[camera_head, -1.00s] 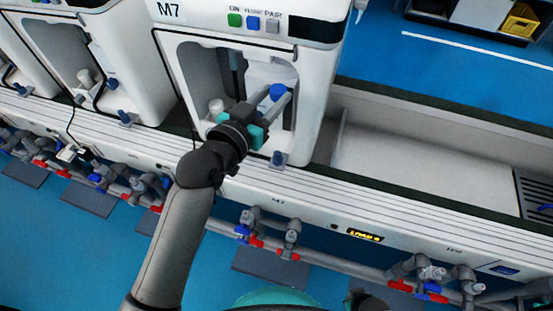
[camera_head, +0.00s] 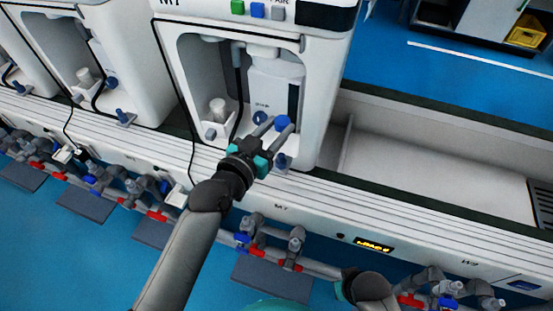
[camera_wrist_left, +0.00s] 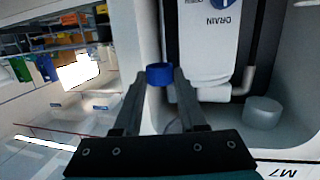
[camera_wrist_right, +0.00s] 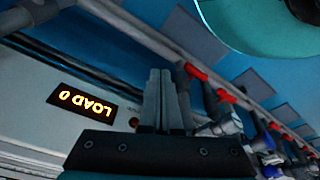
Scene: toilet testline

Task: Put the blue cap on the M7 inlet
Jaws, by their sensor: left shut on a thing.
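The blue cap (camera_head: 282,122) is between the fingertips of my left gripper (camera_head: 272,124), which is shut on it. It also shows at the fingertips in the left wrist view (camera_wrist_left: 159,74). The gripper holds it in front of the open bay of the M7 machine (camera_head: 325,90). Just below the cap, at the bay's front edge, stands a small grey-blue fitting (camera_head: 281,161), partly beside the fingers. I cannot tell for sure which part is the inlet. My right gripper (camera_wrist_right: 165,88) is shut and empty, above the pipes.
A white DRAIN container (camera_wrist_left: 208,45) stands inside the bay, with a pale cylinder (camera_wrist_left: 262,112) beside it. A neighbouring machine (camera_head: 140,60) is at the left. Pipes with red and blue fittings (camera_head: 242,240) run below the front rail. The trough at right (camera_head: 430,150) is clear.

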